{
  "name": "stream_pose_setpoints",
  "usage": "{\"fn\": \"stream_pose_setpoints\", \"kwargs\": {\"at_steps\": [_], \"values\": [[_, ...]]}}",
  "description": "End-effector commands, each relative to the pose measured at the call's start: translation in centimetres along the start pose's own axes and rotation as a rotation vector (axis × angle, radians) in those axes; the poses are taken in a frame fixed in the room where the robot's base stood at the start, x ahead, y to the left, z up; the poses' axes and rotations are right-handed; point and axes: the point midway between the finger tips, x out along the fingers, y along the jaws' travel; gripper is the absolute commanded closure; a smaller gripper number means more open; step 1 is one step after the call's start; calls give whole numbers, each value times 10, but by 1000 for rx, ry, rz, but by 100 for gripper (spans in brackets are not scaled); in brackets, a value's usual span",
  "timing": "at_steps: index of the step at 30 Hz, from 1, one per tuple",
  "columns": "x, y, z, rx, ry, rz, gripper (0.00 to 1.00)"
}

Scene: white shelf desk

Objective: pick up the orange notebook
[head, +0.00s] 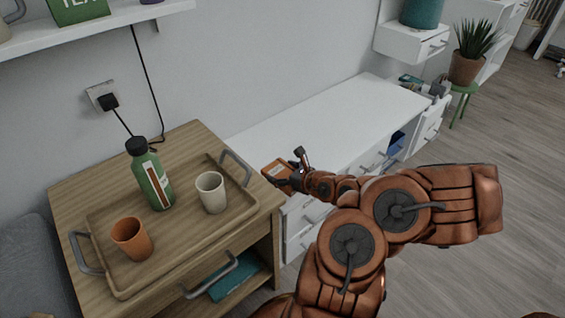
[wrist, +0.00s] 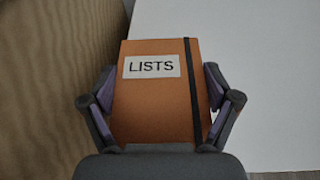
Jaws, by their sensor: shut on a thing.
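The orange notebook (wrist: 155,105) has a white label reading "LISTS" and a dark elastic band down its right side. In the wrist view it lies between the two fingers of my gripper (wrist: 158,112), which is shut on its left and right edges. In the head view the notebook (head: 276,171) shows at the left end of the white desk, beside the wooden cabinet, with my gripper (head: 288,176) at it. My gripper and arm hide part of it there. I cannot tell whether it touches the desk top.
The white desk (head: 345,115) is mostly clear. The wooden cabinet (head: 180,135) stands close on the left, bearing a tray (head: 150,262) with a green bottle (head: 152,178), an orange cup (head: 131,239) and a cream cup (head: 211,193). A potted plant (head: 468,62) stands at the far right.

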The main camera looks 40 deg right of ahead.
Motion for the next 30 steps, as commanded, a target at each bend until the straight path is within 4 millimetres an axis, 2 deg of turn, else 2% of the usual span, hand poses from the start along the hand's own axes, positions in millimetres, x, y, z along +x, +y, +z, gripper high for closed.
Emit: {"fn": "stream_pose_setpoints", "kwargs": {"at_steps": [1, 6, 21, 30], "values": [[-4, 2, 7, 6, 1, 1, 53], [-9, 6, 6, 5, 1, -2, 53], [-27, 26, -4, 3, 4, -7, 53], [-31, 31, -7, 2, 2, -8, 53]]}}
